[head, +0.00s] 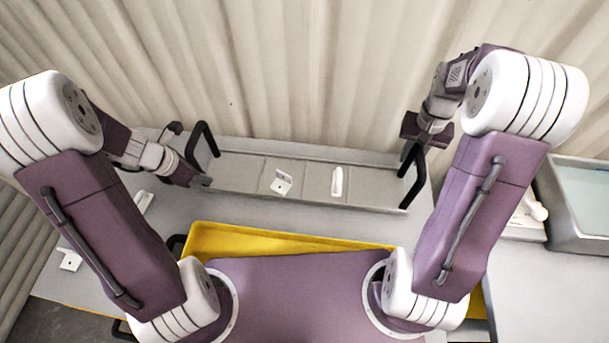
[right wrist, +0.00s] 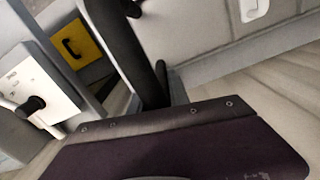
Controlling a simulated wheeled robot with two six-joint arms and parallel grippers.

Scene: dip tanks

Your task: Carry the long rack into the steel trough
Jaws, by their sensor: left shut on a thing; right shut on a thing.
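The long rack (head: 310,172) is a grey, shallow, open tray with a black upright handle at each end. It lies across the back in the head view, with two small white pieces inside it. My left gripper (head: 200,181) is shut on the rack at its left handle (head: 205,140). My right gripper (head: 418,143) is shut on the rack's right handle (head: 414,180); that handle also shows as a black bar in the right wrist view (right wrist: 138,55). A grey-walled trough (head: 562,208) with pale bluish liquid stands at the right edge, partly cut off; I take it as the steel trough.
A yellow tray (head: 215,240) lies in front of the rack, partly hidden by my body. White pieces lie on the left of the grey table (head: 70,259), and a white item (head: 530,212) stands beside the trough. A beige curtain (head: 300,60) hangs close behind the rack.

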